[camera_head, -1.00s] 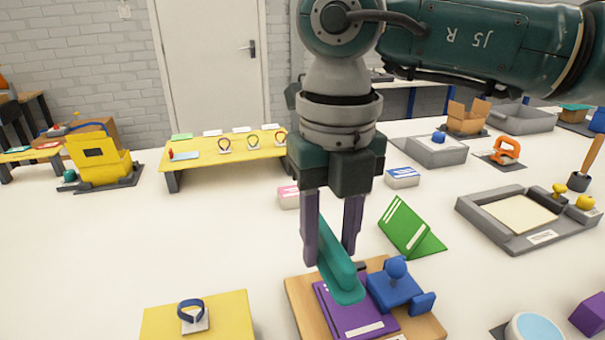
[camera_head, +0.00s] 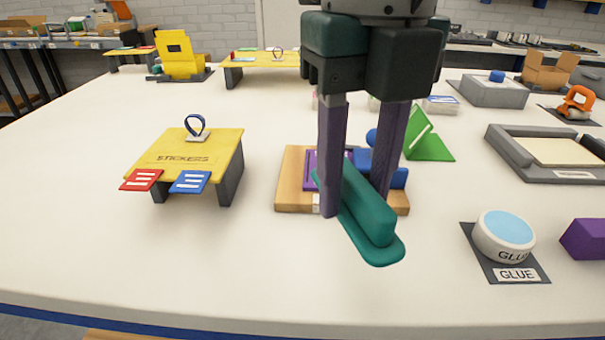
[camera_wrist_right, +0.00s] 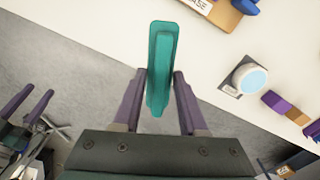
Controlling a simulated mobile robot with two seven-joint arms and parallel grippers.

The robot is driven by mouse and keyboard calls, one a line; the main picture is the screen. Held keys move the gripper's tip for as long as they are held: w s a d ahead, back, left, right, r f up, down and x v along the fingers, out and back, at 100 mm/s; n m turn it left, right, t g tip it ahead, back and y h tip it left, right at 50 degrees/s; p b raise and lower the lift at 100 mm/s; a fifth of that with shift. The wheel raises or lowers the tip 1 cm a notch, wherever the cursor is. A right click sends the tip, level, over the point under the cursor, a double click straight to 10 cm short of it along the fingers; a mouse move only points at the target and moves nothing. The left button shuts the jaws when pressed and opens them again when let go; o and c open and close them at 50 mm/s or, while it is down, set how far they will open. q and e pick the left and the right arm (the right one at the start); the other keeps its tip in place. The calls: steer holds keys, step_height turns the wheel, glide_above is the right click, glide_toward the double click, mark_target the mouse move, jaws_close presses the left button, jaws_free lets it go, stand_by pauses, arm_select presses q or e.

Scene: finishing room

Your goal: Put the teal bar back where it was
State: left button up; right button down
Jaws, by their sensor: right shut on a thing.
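My right gripper (camera_head: 358,205) is shut on the teal bar (camera_head: 366,215) and holds it above the table near its front edge. The bar is long with rounded ends and a raised ridge. It points toward me, and the fingers hide part of it. In the right wrist view the bar (camera_wrist_right: 161,65) sits between the two purple fingers (camera_wrist_right: 157,85). Behind it in the head view is a wooden board (camera_head: 292,185) with a purple booklet (camera_head: 313,170) and a blue clamp-like part (camera_head: 397,176), partly hidden. My left gripper (camera_wrist_right: 34,98) shows at the wrist view's left edge, fingers apart and empty.
A yellow stickers stand (camera_head: 185,150) is left of the board. A green wedge (camera_head: 430,145) stands behind to the right. A glue pot (camera_head: 503,235) and purple block (camera_head: 588,238) are at the right. The table front left is clear.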

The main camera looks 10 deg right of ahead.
mark_target(358, 178)
step_height(358, 178, down, 9)
steer(key=shift+r, duration=0.1)
steer(key=shift+b, duration=0.3)
steer(key=shift+c, duration=2.2)
jaws_free()
step_height(358, 178, up, 12)
steer(key=shift+r, duration=0.1)
